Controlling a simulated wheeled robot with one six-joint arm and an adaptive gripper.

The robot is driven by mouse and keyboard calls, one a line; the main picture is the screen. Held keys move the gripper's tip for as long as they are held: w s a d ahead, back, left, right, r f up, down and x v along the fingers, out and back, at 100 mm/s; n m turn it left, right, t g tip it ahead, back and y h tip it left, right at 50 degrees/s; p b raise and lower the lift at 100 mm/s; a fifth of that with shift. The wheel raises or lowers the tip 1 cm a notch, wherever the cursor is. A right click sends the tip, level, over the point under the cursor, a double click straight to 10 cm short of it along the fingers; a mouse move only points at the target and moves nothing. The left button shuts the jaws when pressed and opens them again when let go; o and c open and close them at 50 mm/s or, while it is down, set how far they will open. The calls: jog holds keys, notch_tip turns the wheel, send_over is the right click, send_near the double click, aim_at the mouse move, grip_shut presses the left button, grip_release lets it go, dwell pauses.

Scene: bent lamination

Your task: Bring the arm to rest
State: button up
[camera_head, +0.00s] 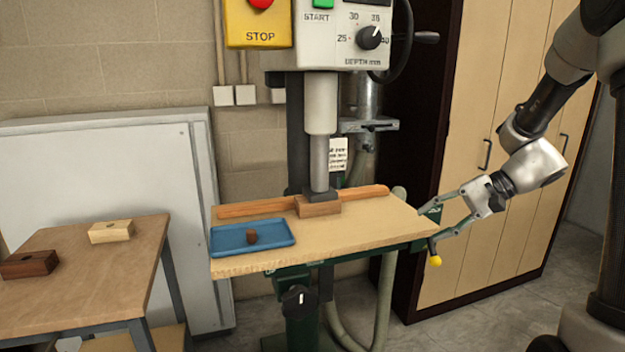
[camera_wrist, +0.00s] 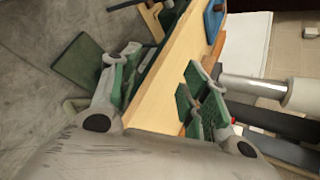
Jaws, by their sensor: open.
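I cannot tell whether a finger touches the table. My arm (camera_head: 545,120) reaches in from the upper right.
The press (camera_head: 320,100) stands over a wooden block (camera_head: 318,207) and a long wooden strip (camera_head: 250,208). A blue tray (camera_head: 222,242) holds a small brown plug (camera_head: 251,236). A side table (camera_head: 90,285) bears a light block (camera_head: 110,231) and a dark block (camera_head: 29,264). A yellow-tipped lever (camera_head: 435,260) is below my gripper.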

jog(key=s+d+r+n+t+h, duration=0.1)
jog(key=s+d+r+n+h, duration=0.1)
jog(key=s, duration=0.4)
jog(key=s+d+r+n+t+h, duration=0.1)
jog(key=s+d+r+n+h, duration=0.1)
jog(key=s+d+h, duration=0.2)
jog(key=s+d+r+n+h, duration=0.3)
jog(key=s+h, duration=0.1)
jog(key=s, duration=0.6)
jog(key=shift+t+h, duration=0.3)
jog(key=shift+t, duration=0.1)
